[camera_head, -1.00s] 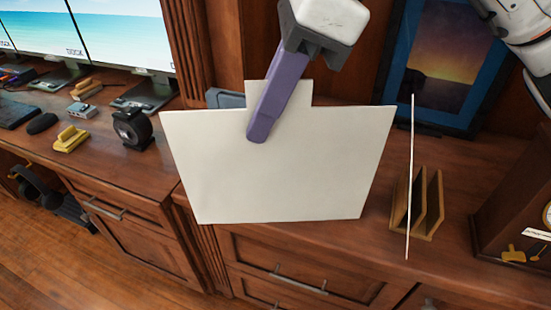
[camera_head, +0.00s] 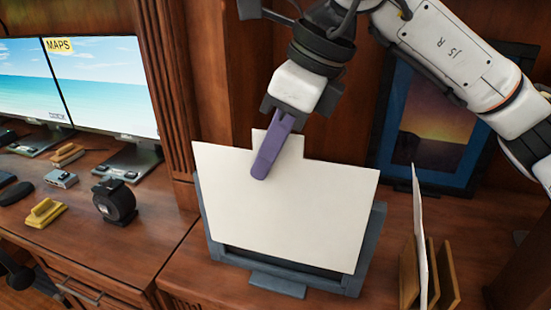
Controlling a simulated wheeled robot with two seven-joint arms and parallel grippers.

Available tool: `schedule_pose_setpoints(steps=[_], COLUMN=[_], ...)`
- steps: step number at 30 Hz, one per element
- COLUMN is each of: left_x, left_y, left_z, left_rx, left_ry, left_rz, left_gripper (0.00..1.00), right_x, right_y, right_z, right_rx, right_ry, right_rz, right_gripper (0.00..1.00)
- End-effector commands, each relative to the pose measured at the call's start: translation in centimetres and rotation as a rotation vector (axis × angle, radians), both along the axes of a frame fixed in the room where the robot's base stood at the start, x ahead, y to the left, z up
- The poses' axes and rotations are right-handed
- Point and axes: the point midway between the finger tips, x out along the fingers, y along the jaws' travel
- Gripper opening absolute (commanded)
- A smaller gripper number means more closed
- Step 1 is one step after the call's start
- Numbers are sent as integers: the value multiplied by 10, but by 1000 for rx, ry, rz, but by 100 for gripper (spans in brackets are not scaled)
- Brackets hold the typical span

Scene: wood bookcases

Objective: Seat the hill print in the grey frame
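A pale blank sheet (camera_head: 300,215) with a tab on its top edge hangs from my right gripper (camera_head: 268,160), whose purple fingers are shut on it at the tab. Only its plain side shows, so I cannot confirm the hill picture. The grey frame (camera_head: 278,285) stands on the wooden top behind the sheet; its sides and lower bar show around it. The sheet covers most of the opening, with a dark strip visible below its lower edge. I cannot tell whether the sheet touches the frame. My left gripper is not in view.
A wooden rack (camera_head: 446,275) at lower right holds another thin sheet (camera_head: 420,240) seen nearly edge-on. A blue-framed sunset picture (camera_head: 436,125) leans behind my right arm. Monitors (camera_head: 105,80), a black tape dispenser (camera_head: 115,202) and small desk items stand at left.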

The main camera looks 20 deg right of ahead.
Motion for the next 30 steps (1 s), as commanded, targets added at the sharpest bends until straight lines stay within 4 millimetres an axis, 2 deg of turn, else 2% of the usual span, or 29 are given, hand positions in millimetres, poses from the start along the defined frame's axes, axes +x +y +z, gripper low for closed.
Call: schedule_pose_setpoints(steps=[9, 18, 21, 22, 30], left_x=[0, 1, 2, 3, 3], left_y=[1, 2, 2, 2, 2], left_z=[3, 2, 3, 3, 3], left_rx=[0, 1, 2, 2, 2], left_ry=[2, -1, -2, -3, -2], left_rz=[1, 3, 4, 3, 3], left_gripper=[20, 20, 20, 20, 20], right_x=[30, 34, 34, 34, 34], right_y=[-21, -24, -24, -24, -24], right_z=[-24, -29, -29, -29, -28], right_rx=[0, -1, -1, -1, 0], right_ry=[2, 0, 0, 0, 0], right_rz=[-4, -3, -3, -2, -1], right_gripper=[0, 0, 19, 21, 21])
